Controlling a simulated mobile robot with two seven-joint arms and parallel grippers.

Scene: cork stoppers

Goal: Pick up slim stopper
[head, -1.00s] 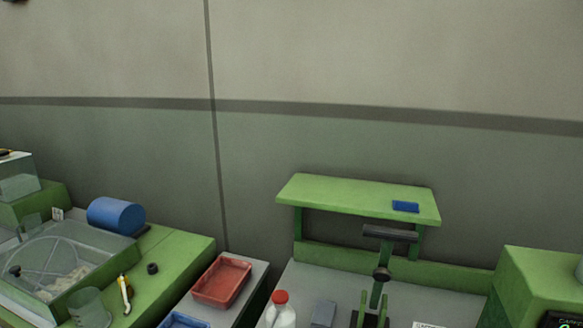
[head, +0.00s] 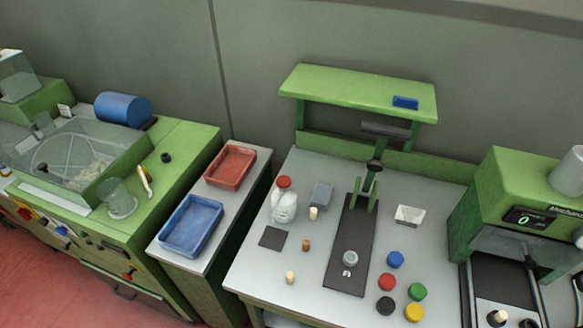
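Three small cork-like stoppers stand on the grey workbench (head: 262,290). All three look upright and apart from each other. Neither of my grippers shows in the head view.
A lever press (head: 345,265) stands mid-bench with a small clear ring on its base. Several coloured caps (head: 396,259) lie to its right. Red (head: 230,148) and blue (head: 216,225) trays sit further left.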

